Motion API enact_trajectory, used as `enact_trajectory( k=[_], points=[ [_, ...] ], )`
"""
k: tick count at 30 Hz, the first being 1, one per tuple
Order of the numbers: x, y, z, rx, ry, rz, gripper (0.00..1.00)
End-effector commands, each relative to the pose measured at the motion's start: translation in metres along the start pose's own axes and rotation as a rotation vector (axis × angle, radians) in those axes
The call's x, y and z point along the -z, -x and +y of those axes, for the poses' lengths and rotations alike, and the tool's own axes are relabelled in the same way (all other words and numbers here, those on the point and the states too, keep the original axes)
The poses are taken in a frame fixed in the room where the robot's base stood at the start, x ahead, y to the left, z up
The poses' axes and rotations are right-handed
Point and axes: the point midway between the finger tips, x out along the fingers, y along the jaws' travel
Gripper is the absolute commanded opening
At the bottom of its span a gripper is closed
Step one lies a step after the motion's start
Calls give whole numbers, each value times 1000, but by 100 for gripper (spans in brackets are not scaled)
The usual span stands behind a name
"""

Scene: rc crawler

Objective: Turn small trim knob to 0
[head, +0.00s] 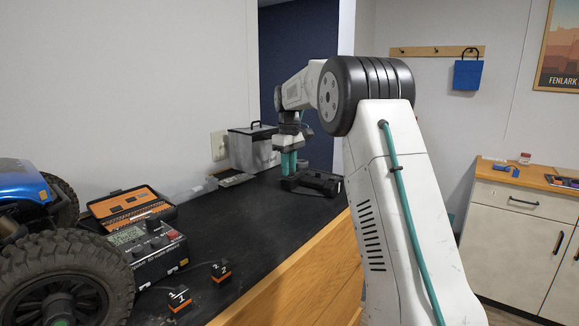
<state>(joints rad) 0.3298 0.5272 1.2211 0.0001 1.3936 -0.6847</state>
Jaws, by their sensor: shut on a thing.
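My gripper (289,173) is at the far part of the black bench, its teal fingers pointing down. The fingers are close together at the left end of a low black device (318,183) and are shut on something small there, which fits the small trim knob. The knob itself is hidden by the fingers and too small to make out. Its pointer and scale cannot be read from here.
A grey lidded box (250,150) stands just behind my gripper. Nearer are an orange-lined open case (128,205), a black instrument with a display (150,245), two numbered black blocks (180,299) (221,271) and a big-tyred crawler (65,280). The bench middle is clear.

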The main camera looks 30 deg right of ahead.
Motion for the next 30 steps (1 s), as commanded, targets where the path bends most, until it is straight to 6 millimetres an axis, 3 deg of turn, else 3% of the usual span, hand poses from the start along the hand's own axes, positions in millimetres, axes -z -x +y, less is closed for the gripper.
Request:
enact_trajectory(
  k=[30],
  points=[
    [0,1,0,0,-892,1,2]
  ],
)
